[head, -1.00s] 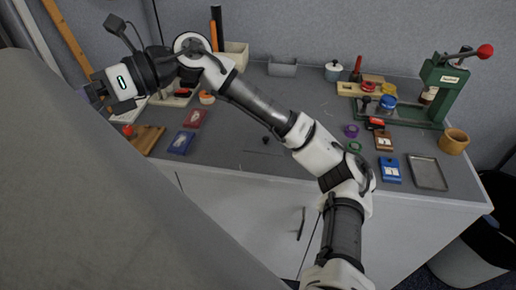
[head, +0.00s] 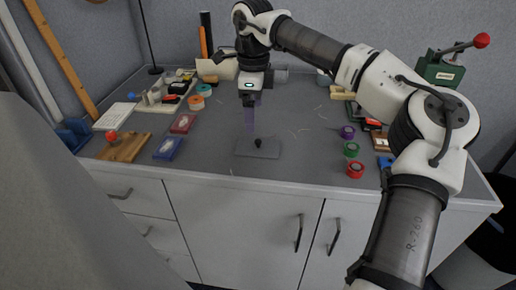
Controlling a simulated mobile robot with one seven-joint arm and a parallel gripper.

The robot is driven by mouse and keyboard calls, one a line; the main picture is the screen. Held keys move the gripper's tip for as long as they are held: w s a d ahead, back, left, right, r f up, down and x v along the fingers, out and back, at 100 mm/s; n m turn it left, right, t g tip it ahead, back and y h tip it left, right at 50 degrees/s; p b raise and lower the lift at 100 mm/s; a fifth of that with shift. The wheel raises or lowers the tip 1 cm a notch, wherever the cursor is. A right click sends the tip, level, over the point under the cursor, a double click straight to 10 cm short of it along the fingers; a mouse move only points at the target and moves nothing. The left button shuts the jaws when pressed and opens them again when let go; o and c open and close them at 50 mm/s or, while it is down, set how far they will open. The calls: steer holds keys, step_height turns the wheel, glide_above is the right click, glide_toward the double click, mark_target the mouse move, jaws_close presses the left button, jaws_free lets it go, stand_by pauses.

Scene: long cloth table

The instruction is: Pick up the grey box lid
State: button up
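The grey box lid (head: 270,152) is a flat grey plate with a small dark knob on top. It lies on the grey table top near the front edge, in the middle of the head view. My gripper (head: 249,102) points down above and slightly behind the lid, apart from it. A faint purple streak shows between the gripper and the knob. The fingers are small and dark, and I cannot make out their gap. The grey box (head: 281,76) stands at the back, partly hidden by my arm.
A red case (head: 183,123), a blue case (head: 167,148) and a wooden board with a red knob (head: 124,147) lie to the left. Purple (head: 347,132), green (head: 351,149) and red (head: 355,168) rolls stand to the right. The table around the lid is clear.

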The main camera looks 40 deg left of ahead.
mark_target(255, 138)
step_height(255, 138, down, 4)
steer(key=shift+f, duration=0.2)
steer(key=shift+w+f, duration=0.15)
steer(key=shift+f, duration=1.2)
steer(key=shift+w+f, duration=0.15)
steer(key=shift+f, duration=1.15)
steer(key=c, duration=1.1)
steer(key=shift+o, duration=0.2)
steer(key=shift+r, duration=0.15)
